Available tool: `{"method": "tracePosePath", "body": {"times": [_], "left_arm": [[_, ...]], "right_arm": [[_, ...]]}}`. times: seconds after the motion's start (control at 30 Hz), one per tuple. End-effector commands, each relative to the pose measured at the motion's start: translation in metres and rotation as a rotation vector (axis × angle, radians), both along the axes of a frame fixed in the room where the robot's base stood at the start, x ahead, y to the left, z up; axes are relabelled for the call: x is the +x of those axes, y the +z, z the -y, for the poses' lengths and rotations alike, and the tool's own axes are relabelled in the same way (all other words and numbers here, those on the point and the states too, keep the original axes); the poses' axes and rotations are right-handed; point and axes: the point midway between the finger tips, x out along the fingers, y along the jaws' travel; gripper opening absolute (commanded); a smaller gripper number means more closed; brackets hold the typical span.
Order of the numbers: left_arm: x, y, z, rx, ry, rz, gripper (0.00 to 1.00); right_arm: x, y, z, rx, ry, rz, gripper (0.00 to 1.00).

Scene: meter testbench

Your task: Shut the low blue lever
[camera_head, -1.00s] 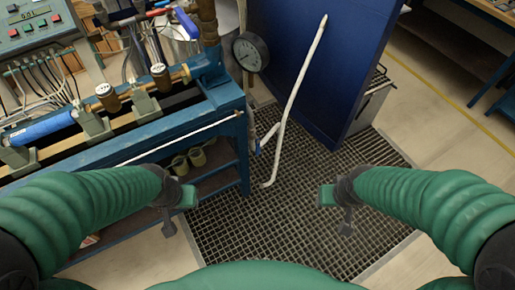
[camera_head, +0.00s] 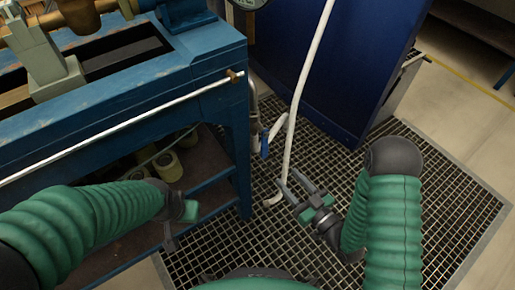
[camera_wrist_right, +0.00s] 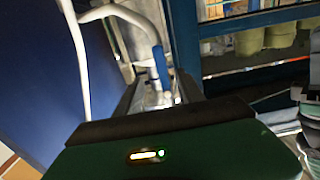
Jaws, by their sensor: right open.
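The low blue lever (camera_head: 264,147) is on a grey pipe beside the bench leg, low above the floor grating. It hangs roughly upright, and in the right wrist view the blue lever (camera_wrist_right: 160,67) stands ahead, beyond the gripper. My right gripper (camera_head: 288,177) is open and empty, below and right of the lever in the head view and apart from it. Its fingers point up and left, close to the white hose; I cannot tell whether they touch it. My left gripper (camera_head: 180,216) is in front of the bench's lower shelf; its jaw opening is not clear.
A white hose (camera_head: 301,90) runs down in front of the dark blue panel (camera_head: 350,65). The blue bench (camera_head: 120,105), with a white rod along its edge, stands left. Its leg (camera_head: 240,160) is close to the lever. Floor grating (camera_head: 440,200) is open at right.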

Motion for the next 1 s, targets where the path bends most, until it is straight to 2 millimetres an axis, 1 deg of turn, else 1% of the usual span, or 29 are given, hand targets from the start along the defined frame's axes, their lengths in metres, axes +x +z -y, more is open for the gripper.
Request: {"method": "tracePosePath", "body": {"times": [0.07,0.17,0.5,0.6,0.7,0.83,1.0], "left_arm": [[0.000,-0.001,0.000,0.000,0.000,0.001,0.36],[0.000,-0.007,0.000,0.000,0.000,0.001,0.36],[0.000,-0.040,0.000,0.000,0.000,0.000,0.36],[0.000,-0.049,0.000,0.000,0.000,0.000,0.36],[0.000,-0.056,0.000,0.000,0.000,0.000,0.36],[0.000,-0.059,0.000,0.000,0.000,0.000,0.36],[0.000,-0.058,0.000,0.000,0.000,0.000,0.36]], "right_arm": [[0.005,0.002,-0.004,0.005,0.002,0.006,0.45],[0.019,0.001,-0.014,0.002,0.003,0.008,0.45],[0.091,-0.002,-0.067,0.001,0.002,0.007,0.45],[0.110,-0.002,-0.081,0.001,0.002,0.005,0.45],[0.124,-0.001,-0.091,0.001,0.001,0.004,0.45],[0.135,0.001,-0.098,0.001,-0.001,0.002,0.45],[0.137,0.002,-0.099,0.001,-0.002,0.000,0.45]]}}
